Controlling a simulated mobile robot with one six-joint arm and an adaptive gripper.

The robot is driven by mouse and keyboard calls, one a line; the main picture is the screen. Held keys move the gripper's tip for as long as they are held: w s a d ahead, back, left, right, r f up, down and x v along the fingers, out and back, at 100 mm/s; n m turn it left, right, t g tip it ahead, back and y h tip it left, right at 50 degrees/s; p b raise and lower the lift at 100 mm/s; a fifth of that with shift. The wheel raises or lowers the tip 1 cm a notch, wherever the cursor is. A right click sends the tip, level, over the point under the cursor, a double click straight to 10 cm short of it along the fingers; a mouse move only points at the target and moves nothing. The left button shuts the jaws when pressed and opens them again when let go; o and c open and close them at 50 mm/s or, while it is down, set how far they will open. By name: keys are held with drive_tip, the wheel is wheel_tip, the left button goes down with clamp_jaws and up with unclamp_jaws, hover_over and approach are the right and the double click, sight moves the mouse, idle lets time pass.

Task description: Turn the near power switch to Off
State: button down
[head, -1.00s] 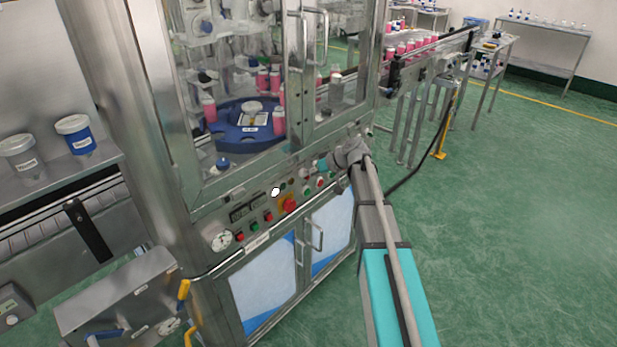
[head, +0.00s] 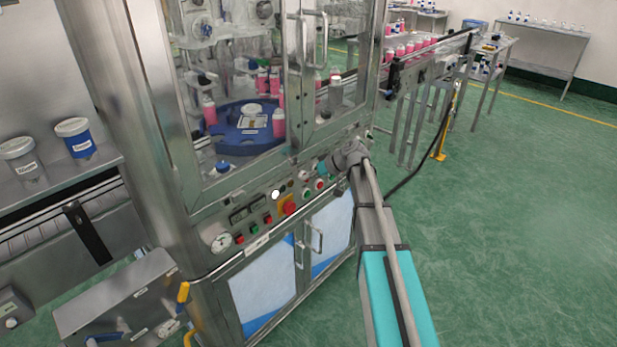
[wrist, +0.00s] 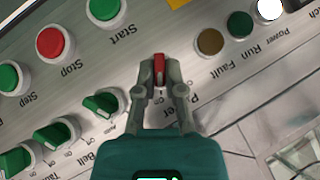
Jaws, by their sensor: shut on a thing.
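The near power switch is a small knob with a red handle (wrist: 159,70) on the machine's front panel, seen in the wrist view. My gripper (wrist: 160,88) is shut on it, with one finger on each side of the red handle. The handle points up in the picture. Part of its base and the lettering beside it are hidden by the fingers. In the head view my gripper (head: 322,167) is at the right part of the panel, and the switch cannot be made out there. The white power lamp (wrist: 269,9) is lit.
Several green selector knobs (wrist: 104,102) lie left of my gripper. A red stop button (wrist: 53,43) and a green start button (wrist: 104,9) are above them. Brown (wrist: 210,41) and green (wrist: 240,24) lamps lie to the right. The green floor (head: 500,220) is clear at right.

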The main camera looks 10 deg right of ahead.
drive_tip(key=shift+s+a+r+h, duration=0.1)
drive_tip(key=shift+h, duration=0.2)
drive_tip(key=shift+s+a+n+t+h+p, duration=0.1)
drive_tip(key=shift+s+n+t+h+p, duration=0.05)
drive_tip(key=shift+n+t+h+p, duration=0.4)
drive_tip(key=shift+s+a+n+t+h, duration=0.15)
drive_tip(key=shift+n+t+h, duration=0.6)
drive_tip(key=shift+h, duration=0.5)
drive_tip(key=shift+a+f+n+t+h+b, duration=0.1)
drive_tip(key=shift+f+n+t+h+b, duration=0.1)
drive_tip(key=shift+n+t+h+b, duration=0.85)
drive_tip(key=shift+t+h+p, duration=0.3)
drive_tip(key=shift+t+h, duration=0.05)
drive_tip(key=shift+h, duration=0.3)
drive_tip(key=c, duration=0.7)
unclamp_jaws()
drive_tip(key=shift+r, duration=0.1)
drive_tip(key=shift+c, duration=0.2)
